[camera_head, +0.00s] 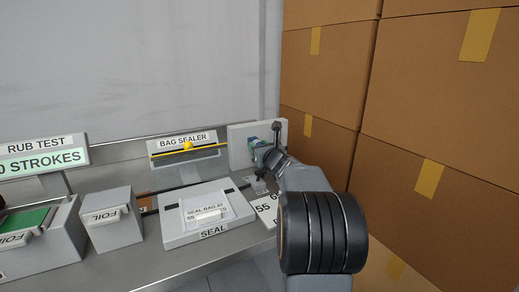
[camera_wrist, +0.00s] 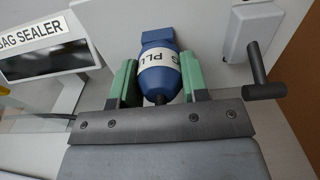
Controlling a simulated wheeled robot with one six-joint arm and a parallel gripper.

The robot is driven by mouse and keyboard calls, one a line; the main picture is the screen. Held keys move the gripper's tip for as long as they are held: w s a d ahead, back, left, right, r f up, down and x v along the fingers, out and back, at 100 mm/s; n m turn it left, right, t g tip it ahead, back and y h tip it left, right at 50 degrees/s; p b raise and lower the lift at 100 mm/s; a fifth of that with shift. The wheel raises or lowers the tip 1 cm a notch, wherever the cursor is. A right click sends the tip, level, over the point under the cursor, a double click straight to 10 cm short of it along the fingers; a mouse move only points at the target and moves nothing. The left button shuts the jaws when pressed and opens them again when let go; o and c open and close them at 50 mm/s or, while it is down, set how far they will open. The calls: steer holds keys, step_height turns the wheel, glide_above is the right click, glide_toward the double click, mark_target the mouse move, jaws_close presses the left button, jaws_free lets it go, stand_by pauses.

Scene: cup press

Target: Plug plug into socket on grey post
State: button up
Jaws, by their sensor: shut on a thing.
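A blue plug (camera_wrist: 158,72) with a white label sits between the green fingers of my gripper (camera_wrist: 157,76) in the wrist view. My gripper is shut on it, and a dark cord leaves its near end. In the head view my gripper (camera_head: 262,148) is at the front of a light grey upright panel (camera_head: 238,146), which seems to be the grey post. The same panel (camera_wrist: 112,28) lies behind the plug in the wrist view. The plug's far end points at the panel and appears close to or against it. The socket is hidden, so I cannot tell whether the plug is inside.
A grey box with a dark lever (camera_wrist: 265,88) is close on the right of my gripper. Stacked cartons (camera_head: 325,75) stand to the right. The bag sealer sign (camera_head: 188,141), the seal tray (camera_head: 208,213) and foil boxes (camera_head: 110,218) are on the left.

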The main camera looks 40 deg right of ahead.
steer(key=shift+w, duration=0.45)
steer(key=o, duration=1.1)
steer(key=s+a, duration=0.1)
steer(key=s, duration=1.2)
steer(key=shift+s+a+p, duration=0.35)
steer(key=shift+a, duration=0.05)
